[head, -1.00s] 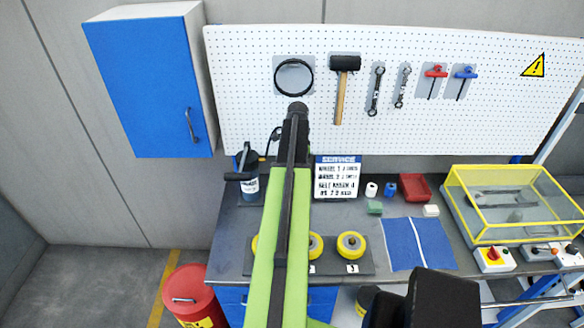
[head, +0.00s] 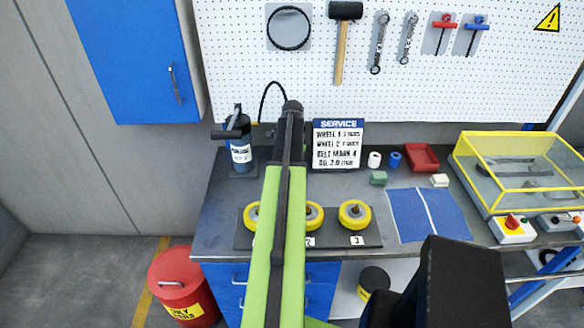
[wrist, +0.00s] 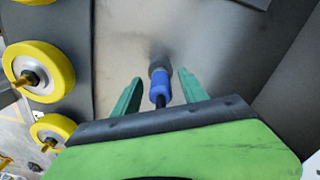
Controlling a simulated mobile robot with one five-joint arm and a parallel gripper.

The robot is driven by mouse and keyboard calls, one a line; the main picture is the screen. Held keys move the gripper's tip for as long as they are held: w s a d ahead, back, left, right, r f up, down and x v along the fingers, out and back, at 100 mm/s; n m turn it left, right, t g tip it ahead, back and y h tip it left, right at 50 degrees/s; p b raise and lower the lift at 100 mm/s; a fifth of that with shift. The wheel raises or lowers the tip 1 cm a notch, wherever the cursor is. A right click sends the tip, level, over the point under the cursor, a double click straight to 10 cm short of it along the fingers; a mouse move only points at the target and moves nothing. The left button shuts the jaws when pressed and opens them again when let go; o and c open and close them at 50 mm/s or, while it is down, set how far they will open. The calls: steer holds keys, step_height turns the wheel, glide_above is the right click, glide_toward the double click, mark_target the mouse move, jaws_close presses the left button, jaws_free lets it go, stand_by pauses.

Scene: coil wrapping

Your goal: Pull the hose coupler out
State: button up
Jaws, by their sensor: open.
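The hose coupler (wrist: 159,90) is a blue sleeve standing in a grey fitting (wrist: 158,70) in the wrist view. My gripper (wrist: 160,77) is open, with one green finger on each side of the coupler. Gaps show between the fingers and the sleeve, and I cannot tell how far they overlap in depth. A black piece joins the near end of the coupler and goes behind my gripper body. In the head view my arm hides the coupler and fingertips. A black hose (head: 269,92) loops up behind my arm there.
Yellow wheels stand on a dark plate left in the wrist view, including a near wheel (wrist: 52,130). A grease pump (head: 240,148) stands left of my arm. A service sign (head: 338,145) and a yellow-framed case (head: 520,170) are to the right.

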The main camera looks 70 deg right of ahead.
steer(key=shift+c, duration=0.3)
jaws_close()
stand_by(0.5)
